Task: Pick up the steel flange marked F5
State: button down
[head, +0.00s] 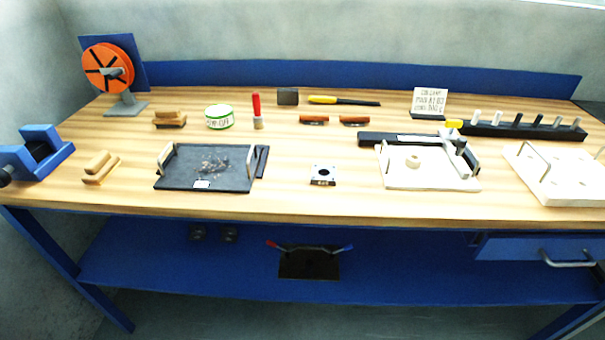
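A small square steel piece with a dark round hole (323,174) lies flat near the front middle of the wooden bench top (290,200). It looks like a flange and has a light label on its front edge. The marking is too small to read, so I cannot confirm F5. It stands apart from the things around it. My gripper is not in view.
A dark tray (178,180) with metal bits lies to its left. A white board (432,181) with a beige round piece (413,162) and a grey clamp-like fixture lies to its right. Brown-handled tools (314,120) lie behind. Bare wood surrounds the steel piece.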

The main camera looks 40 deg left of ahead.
aim_at(319, 172)
jog(key=u, duration=0.5)
jog(key=k, duration=0.35)
jog(key=u, duration=0.75)
jog(key=i, duration=0.35)
jog(key=k, duration=0.65)
jog(key=i, duration=1.15)
jog(key=u, duration=0.55)
